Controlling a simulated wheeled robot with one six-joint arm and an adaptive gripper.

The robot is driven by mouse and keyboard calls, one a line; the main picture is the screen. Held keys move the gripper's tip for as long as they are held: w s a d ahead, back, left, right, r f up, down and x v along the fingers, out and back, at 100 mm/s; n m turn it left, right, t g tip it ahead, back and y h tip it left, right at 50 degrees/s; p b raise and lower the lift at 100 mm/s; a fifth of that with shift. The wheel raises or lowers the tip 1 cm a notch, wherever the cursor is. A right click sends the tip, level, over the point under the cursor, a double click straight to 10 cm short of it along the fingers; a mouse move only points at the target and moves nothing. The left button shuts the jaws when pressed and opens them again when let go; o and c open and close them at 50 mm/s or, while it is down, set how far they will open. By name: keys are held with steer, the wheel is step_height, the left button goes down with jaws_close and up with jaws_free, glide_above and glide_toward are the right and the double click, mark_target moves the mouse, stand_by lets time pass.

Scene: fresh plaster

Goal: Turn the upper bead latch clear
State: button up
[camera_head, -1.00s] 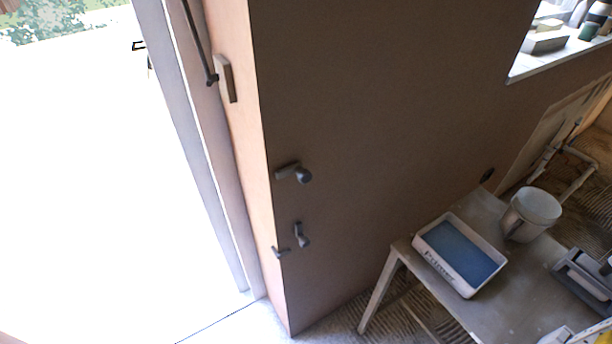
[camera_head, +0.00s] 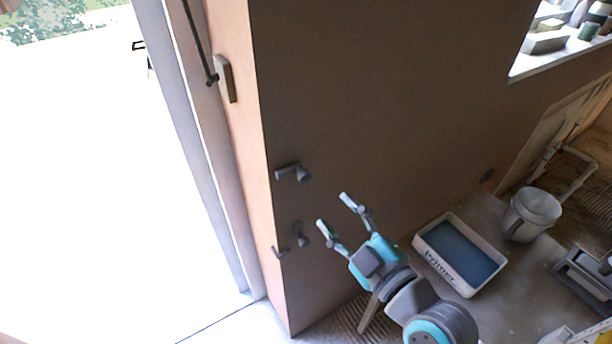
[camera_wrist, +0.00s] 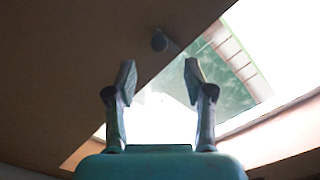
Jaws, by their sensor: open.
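The upper bead latch (camera_head: 293,173) is a small dark grey lever with a round knob, on the brown wall near its outside corner. Its lever lies about level, pointing left toward the corner edge.
A small dark hook-like piece (camera_head: 280,252) is at the corner near the lower latch. A bench (camera_head: 520,285) at lower right bears a tray with blue inside (camera_head: 460,253) and a white bucket (camera_head: 530,214). A bright doorway opens at left.

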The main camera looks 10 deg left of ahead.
mark_target(308, 180)
steer(key=x, duration=1.1)
steer(key=shift+a+r, duration=0.2)
steer(key=shift+r, duration=0.05)
steer(key=shift+c, duration=0.2)
jaws_close()
